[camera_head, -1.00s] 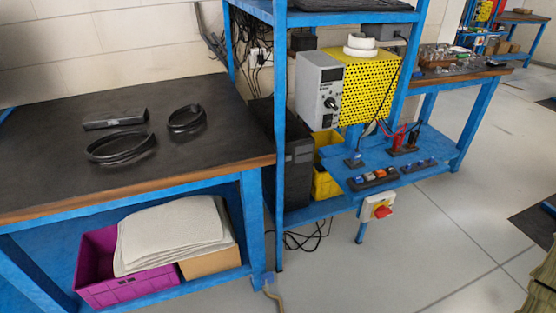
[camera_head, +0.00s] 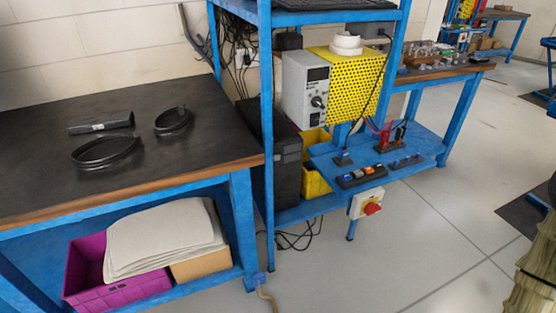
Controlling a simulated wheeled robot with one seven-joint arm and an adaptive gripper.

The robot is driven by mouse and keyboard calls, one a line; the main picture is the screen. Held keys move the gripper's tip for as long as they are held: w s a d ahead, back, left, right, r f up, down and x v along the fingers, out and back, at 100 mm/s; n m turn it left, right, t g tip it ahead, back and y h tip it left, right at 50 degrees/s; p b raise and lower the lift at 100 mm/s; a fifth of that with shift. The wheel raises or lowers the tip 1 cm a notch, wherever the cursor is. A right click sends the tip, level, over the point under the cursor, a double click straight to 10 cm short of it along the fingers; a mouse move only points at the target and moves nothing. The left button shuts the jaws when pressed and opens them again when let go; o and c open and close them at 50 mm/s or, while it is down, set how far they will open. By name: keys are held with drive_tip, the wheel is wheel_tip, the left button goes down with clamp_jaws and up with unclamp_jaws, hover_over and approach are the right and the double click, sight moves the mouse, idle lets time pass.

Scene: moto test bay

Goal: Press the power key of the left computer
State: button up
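A black computer tower (camera_head: 285,165) stands on the low shelf of the blue rack, near the middle of the picture. A rack post passes in front of its left part. Its power key is too small to make out. No second computer tower can be told apart in this view. My gripper is not in view.
A dark-topped workbench (camera_head: 60,190) with black rings stands on the left, a magenta crate (camera_head: 118,292) under it. A yellow-meshed power unit (camera_head: 345,85), a blue shelf of switches (camera_head: 325,160) and a red-knobbed box (camera_head: 366,204) are right of the tower.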

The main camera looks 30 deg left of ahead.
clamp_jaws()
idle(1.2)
